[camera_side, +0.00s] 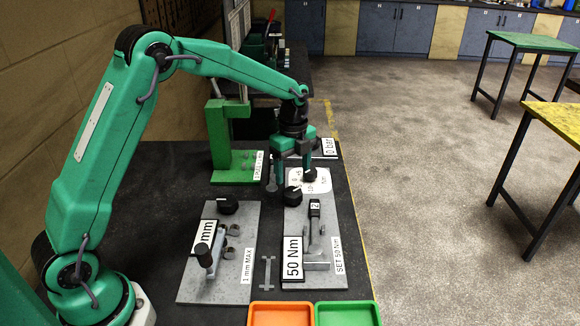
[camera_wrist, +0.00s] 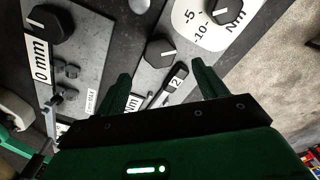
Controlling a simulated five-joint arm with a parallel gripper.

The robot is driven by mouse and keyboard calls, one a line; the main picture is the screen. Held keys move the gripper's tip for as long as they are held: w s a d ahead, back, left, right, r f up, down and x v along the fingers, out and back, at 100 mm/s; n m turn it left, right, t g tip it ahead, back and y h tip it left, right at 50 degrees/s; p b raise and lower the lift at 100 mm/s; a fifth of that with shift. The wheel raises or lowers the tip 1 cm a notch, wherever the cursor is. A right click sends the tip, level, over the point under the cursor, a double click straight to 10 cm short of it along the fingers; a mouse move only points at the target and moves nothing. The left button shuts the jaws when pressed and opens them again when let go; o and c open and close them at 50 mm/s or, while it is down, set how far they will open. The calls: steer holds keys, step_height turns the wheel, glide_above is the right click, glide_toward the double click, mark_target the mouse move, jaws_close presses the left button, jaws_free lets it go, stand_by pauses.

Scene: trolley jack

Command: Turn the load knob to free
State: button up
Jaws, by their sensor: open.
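No knob has a readable "load" or "free" mark, so I cannot tell which is the load knob. A black knob with a pale pointer line (camera_wrist: 160,50) is on the right grey plate, also seen in the side view (camera_side: 293,195). A second black knob (camera_wrist: 224,10) sits on a white Nm dial, at the plate's far end. A third black knob (camera_wrist: 48,24) is on the left plate. My gripper (camera_side: 293,175) is open and empty above the right plate, pointing down. In the wrist view the first knob lies just beyond and between my fingertips (camera_wrist: 162,74).
The right plate (camera_side: 295,225) carries a lever tagged 2 and a 50 Nm sign. The left plate (camera_side: 240,275) has an mm sign and a handle. A green stand (camera_side: 217,140) is behind. Orange (camera_side: 282,304) and green (camera_side: 347,306) trays are in front.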

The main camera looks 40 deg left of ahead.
mark_target(293, 192)
steer(key=shift+f, duration=3.55)
steer(key=c, duration=1)
